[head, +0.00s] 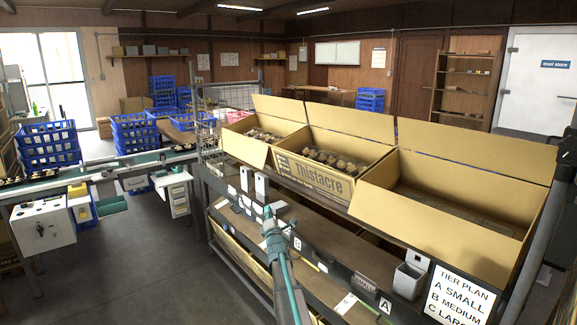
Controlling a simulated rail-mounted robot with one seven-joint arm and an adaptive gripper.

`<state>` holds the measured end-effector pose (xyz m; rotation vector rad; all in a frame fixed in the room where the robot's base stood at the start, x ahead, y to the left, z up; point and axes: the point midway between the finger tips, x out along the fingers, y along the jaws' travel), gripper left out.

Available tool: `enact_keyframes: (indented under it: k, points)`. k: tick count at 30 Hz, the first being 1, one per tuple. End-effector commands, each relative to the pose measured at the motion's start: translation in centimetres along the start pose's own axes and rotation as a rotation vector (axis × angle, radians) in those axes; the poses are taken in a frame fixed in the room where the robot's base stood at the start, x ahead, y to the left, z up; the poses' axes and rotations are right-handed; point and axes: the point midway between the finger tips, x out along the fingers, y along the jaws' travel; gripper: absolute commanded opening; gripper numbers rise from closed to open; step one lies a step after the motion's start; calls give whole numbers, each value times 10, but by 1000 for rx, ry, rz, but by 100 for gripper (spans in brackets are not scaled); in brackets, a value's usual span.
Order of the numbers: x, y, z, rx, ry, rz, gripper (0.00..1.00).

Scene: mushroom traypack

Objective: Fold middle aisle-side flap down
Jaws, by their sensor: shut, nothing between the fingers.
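The middle cardboard box (315,177) stands on the rack's upper level with "Thistacre" printed on its aisle-side face. Mushrooms (338,163) show inside it. Its far flap (350,124) stands up at the back. I cannot tell whether the printed face is the box wall or includes the aisle-side flap; no plain flap hangs over the print. My gripper (268,212) is at the end of my grey and teal arm, in front of the rack and below the left part of the middle box. It is small in view, shut and empty, apart from the box.
The left box (243,148) holds mushrooms; the right box (430,218) looks mostly empty. Both show plain slanted aisle-side panels. Small holders (408,280) and a tier plan sign (462,297) sit along the rack front. The aisle floor (130,260) at left is clear.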

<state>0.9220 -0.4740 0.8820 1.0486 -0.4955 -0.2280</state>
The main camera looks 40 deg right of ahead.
Motion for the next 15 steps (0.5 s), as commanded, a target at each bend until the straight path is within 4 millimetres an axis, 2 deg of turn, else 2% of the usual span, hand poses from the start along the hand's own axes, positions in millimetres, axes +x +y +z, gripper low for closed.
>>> enact_keyframes:
  k: [1, 3, 6, 9, 15]
  points:
    - [21, 3, 30, -96, -47, 70, 0]
    - [33, 14, 63, -224, -107, 156, 0]
    - [42, 26, 97, -361, -178, 241, 0]
    - [44, 33, 115, -439, -222, 286, 0]
    - [51, 40, 122, -472, -241, 305, 0]
